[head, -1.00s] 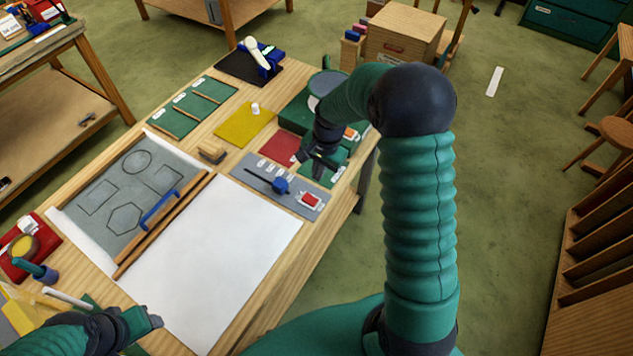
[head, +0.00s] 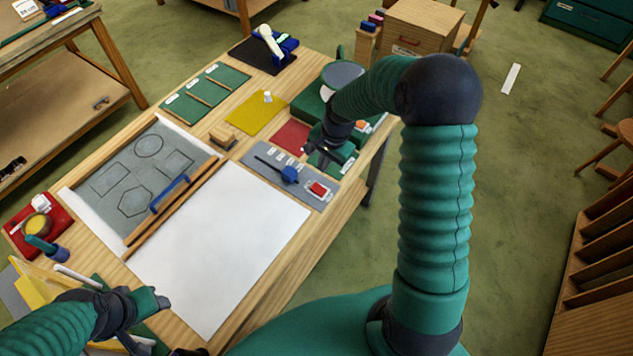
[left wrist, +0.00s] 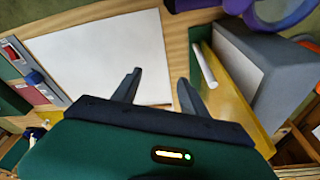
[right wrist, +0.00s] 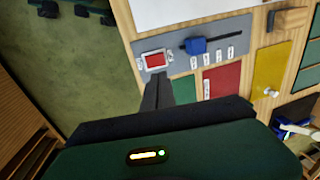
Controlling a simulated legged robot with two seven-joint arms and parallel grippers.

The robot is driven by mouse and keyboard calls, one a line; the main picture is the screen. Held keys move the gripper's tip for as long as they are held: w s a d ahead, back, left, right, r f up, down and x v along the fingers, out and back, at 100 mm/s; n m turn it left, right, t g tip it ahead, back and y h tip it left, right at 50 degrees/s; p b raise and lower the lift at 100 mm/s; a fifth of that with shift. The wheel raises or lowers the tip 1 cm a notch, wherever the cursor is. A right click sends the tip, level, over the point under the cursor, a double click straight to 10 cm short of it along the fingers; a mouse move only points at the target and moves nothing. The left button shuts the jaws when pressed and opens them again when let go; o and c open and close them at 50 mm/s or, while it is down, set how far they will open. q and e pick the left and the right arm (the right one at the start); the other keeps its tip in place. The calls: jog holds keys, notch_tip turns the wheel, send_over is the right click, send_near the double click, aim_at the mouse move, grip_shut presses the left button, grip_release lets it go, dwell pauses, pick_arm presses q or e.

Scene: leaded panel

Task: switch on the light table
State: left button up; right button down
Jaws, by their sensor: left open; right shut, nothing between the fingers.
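The light table's white panel (head: 222,250) lies flat on the wooden bench and looks plain white; it also shows in the left wrist view (left wrist: 100,60). Beyond its far end is a grey control strip (head: 262,178) with a red switch (head: 319,188) in a pale frame and a blue slider knob (head: 289,174). In the right wrist view the red switch (right wrist: 154,60) lies just beyond the fingertips. My right gripper (right wrist: 158,78) is shut and empty, over the strip's switch end; contact is not visible. My left gripper (left wrist: 160,90) is open and empty near the panel's near-left corner.
A grey pattern sheet (head: 130,180) and wooden strips lie left of the panel. Red (head: 291,136) and yellow (head: 257,113) mats lie past the strip. A yellow folder (left wrist: 240,95) and grey block (left wrist: 265,75) stand near my left gripper. The panel's surface is clear.

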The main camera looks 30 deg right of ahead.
aim_at(315, 188)
jog(key=f+p, duration=0.1)
jog(key=f, duration=0.3)
jog(key=w+f+p, duration=0.1)
jog(key=f, duration=0.3)
jog(key=w+f+p, duration=0.1)
jog(key=f, duration=0.3)
jog(key=shift+w+a, duration=0.1)
jog(key=shift+a, duration=0.3)
jog(key=shift+f, duration=0.2)
